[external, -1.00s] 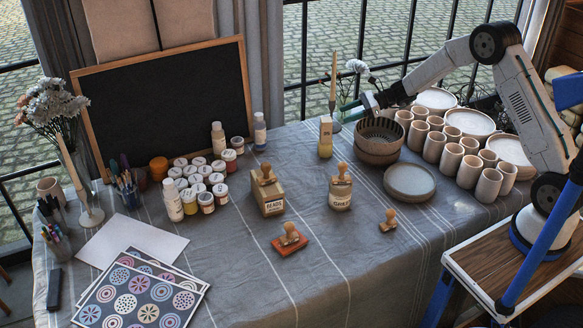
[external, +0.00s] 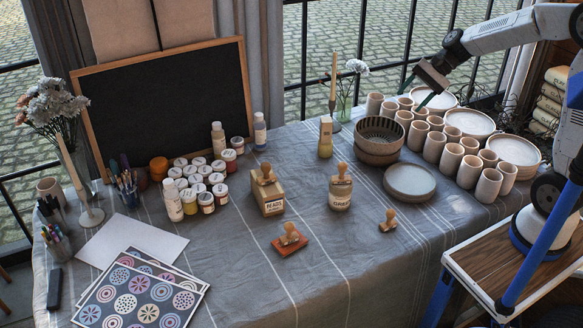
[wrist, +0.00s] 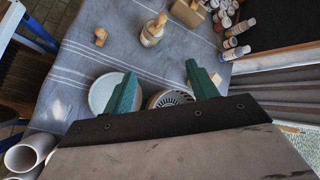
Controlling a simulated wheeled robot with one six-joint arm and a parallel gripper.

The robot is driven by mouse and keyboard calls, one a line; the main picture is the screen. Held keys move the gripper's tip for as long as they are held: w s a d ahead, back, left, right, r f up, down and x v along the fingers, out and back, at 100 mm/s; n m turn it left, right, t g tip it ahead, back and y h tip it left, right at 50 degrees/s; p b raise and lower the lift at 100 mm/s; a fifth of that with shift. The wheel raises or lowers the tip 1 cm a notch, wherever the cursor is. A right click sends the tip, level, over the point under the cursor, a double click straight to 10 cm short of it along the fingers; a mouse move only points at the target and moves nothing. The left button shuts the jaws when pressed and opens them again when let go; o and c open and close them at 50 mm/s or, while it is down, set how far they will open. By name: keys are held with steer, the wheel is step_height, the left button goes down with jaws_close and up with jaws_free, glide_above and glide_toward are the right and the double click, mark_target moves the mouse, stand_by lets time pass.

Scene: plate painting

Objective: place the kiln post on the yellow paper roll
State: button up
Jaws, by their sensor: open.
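My gripper (external: 409,102) is open and empty, in the air above the far right of the table, by the cups and plates. Its two green fingers (wrist: 162,70) stand wide apart in the wrist view. No object is between them. I cannot surely tell the kiln post or a yellow paper roll.
Stacked bowls (external: 377,155), a plate (external: 409,180) and rows of beige cups (external: 434,147) fill the right side. A candle (external: 333,75) and a flower vase (external: 345,103) stand behind. Stamps (external: 340,190) and paint pots (external: 205,200) are further left.

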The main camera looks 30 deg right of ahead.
steer(key=s+d+n+h, duration=0.3)
steer(key=s+d, duration=0.2)
steer(key=s, duration=0.4)
steer(key=s+d+n+h, duration=0.3)
steer(key=s+d, duration=0.2)
steer(key=s, duration=0.5)
steer(key=s+d+n+h, duration=0.3)
steer(key=s+d+n, duration=0.1)
steer(key=s, duration=0.5)
steer(key=shift+s+d+r, duration=0.15)
steer(key=shift+d, duration=0.5)
